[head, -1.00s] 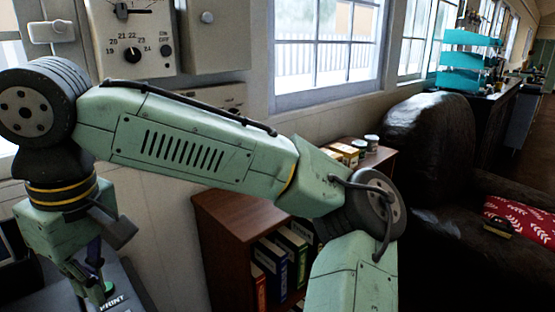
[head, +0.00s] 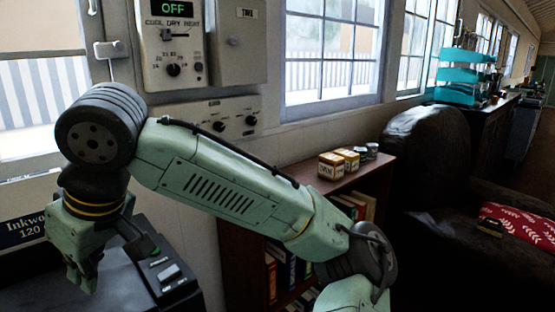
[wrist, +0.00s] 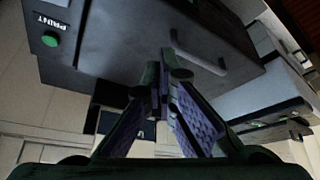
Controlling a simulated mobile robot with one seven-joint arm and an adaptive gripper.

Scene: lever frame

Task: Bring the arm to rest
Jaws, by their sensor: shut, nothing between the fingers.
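My gripper (head: 82,278) hangs at the lower left in the head view, below my bent green arm. It points down beside a dark machine (head: 170,268) and looks empty. In the wrist view, its fingers (wrist: 163,78) come together with nothing between them. The wrist view also shows the dark machine (wrist: 150,50) with a PRINT label and a green button (wrist: 50,39), apart from the fingertips in the picture. The distance from gripper to machine is hard to tell.
A control panel (head: 158,52) reading OFF and a panel with knobs (head: 235,112) are on the wall behind my arm. A bookcase (head: 372,180) with small boxes (head: 330,166) on top stands behind my forearm. A dark armchair (head: 430,150) is at right.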

